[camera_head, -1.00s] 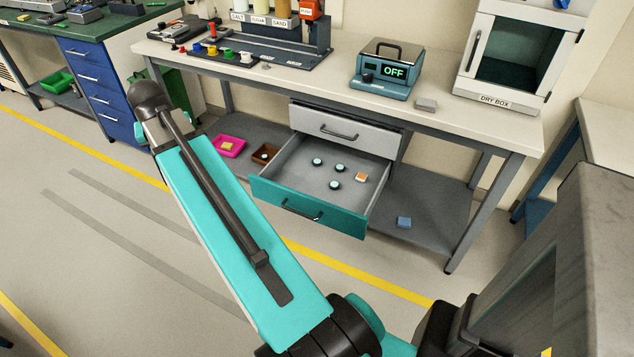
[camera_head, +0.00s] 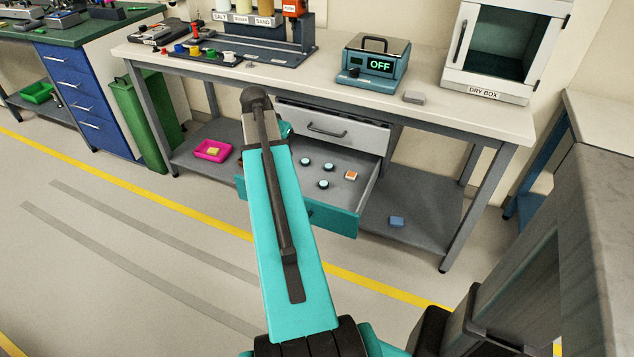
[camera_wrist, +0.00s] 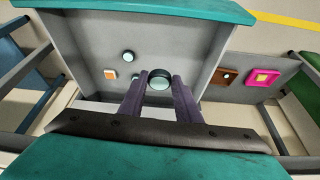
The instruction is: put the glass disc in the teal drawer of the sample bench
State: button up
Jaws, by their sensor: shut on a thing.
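The teal drawer (camera_head: 335,221) of the sample bench (camera_head: 420,114) is pulled open, and my arm covers its left part in the head view. Its teal front (camera_wrist: 150,14) lies along the top of the wrist view. My gripper (camera_wrist: 159,84) is shut on a round disc (camera_wrist: 159,76) with a dark rim and pale face, the glass disc as far as I can tell. In the wrist view the disc appears over the grey drawer floor; its height is unclear. The gripper is hidden in the head view. Several small dark-rimmed discs (camera_head: 323,184) and an orange square (camera_head: 351,174) lie inside the drawer.
A magenta tray (camera_head: 213,151) and a blue block (camera_head: 397,221) are on the lower shelf. A brown tray (camera_wrist: 227,77) lies beside the drawer. A heater-like box (camera_head: 377,65) and dry box (camera_head: 483,94) stand on top.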

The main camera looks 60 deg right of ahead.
jog(key=s+d+f+m+g+b, duration=0.1)
jog(key=s+d+f+m, duration=0.2)
jog(key=s, duration=0.6)
jog(key=s+d+f+m+g+b, duration=0.1)
jog(key=s+d+f+m+b, duration=0.1)
jog(key=s+d+f, duration=0.3)
jog(key=s+d+m, duration=0.1)
jog(key=s+d, duration=0.2)
jog(key=s, duration=0.2)
jog(key=shift+d+f+y, duration=0.3)
jog(key=shift+s, duration=0.1)
send_over(349, 192)
jog(key=a, duration=0.1)
jog(key=shift+w+a+f, duration=0.1)
jog(key=shift+w+f, duration=0.1)
jog(key=shift+f, duration=1.4)
jog(key=shift+w+a+f, duration=0.1)
jog(key=shift+w+f, duration=0.1)
jog(key=shift+f, duration=1.35)
jog(key=shift+f+b, duration=0.35)
jog(key=shift+f, duration=1.55)
jog(key=shift+f, duration=0.1)
jog(key=o, duration=1)
